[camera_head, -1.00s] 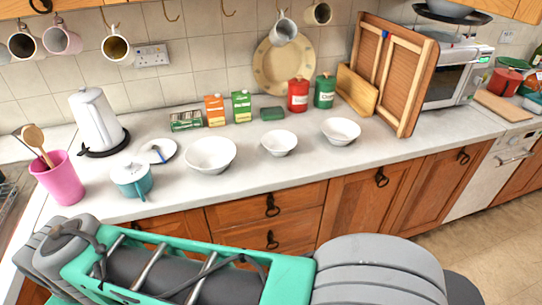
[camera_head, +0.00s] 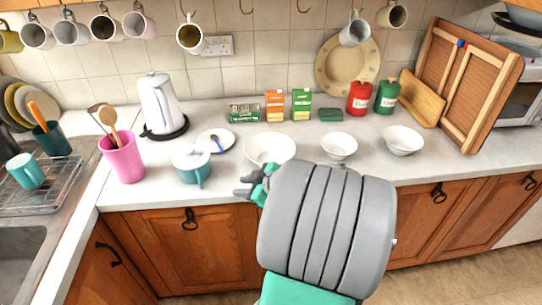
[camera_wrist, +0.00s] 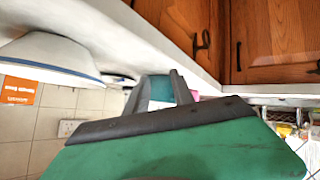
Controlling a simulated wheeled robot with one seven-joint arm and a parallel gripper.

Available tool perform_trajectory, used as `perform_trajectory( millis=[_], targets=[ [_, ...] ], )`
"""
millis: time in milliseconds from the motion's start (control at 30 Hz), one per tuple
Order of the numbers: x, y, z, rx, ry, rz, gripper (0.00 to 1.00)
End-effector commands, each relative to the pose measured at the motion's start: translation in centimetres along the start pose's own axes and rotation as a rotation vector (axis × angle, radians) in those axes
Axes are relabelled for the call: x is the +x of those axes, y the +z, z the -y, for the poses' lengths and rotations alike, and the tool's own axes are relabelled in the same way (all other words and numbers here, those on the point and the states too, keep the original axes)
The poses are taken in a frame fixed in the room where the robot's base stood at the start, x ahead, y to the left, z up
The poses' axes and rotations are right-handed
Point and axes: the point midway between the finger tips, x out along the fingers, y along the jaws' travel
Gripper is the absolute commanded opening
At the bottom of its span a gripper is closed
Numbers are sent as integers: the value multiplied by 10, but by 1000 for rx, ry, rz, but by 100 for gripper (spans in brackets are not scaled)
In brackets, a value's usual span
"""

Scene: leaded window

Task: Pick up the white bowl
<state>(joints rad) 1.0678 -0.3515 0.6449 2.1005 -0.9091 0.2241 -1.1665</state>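Three white bowls stand upright in a row on the counter: a large one (camera_head: 270,147), a small one (camera_head: 339,146) and a medium one (camera_head: 403,140). My gripper (camera_head: 246,185) is by the near left side of the large bowl, close to the counter's front edge. It appears empty. In the wrist view, which looks upside down, my gripper's two fingers (camera_wrist: 163,92) stand apart, with a teal shape beyond them. A large white bowl (camera_wrist: 45,58) fills the left of that view, beside the fingers and not between them. My forearm hides the counter edge below the bowls.
Beyond are a plate (camera_head: 216,140), kettle (camera_head: 160,105) and pink utensil pot (camera_head: 122,158). Boxes (camera_head: 275,105) and canisters (camera_head: 360,98) stand behind the bowls. Wooden drawers and doors (camera_head: 190,245) lie below the counter.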

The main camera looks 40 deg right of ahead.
Motion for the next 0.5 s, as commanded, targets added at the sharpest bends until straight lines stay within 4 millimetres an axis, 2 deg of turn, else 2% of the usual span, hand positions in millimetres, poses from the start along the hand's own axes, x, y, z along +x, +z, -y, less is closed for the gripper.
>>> perform_trajectory(
  millis=[33,100,233,333,500],
  targets=[
    [-13,15,-25,-13,83,-53,29],
    [-30,26,-50,-54,184,-116,29],
    [-51,35,-74,-101,299,-169,29],
    [-45,33,-80,-112,315,-178,29],
    [-22,27,-87,-114,311,-177,29]
  ],
)
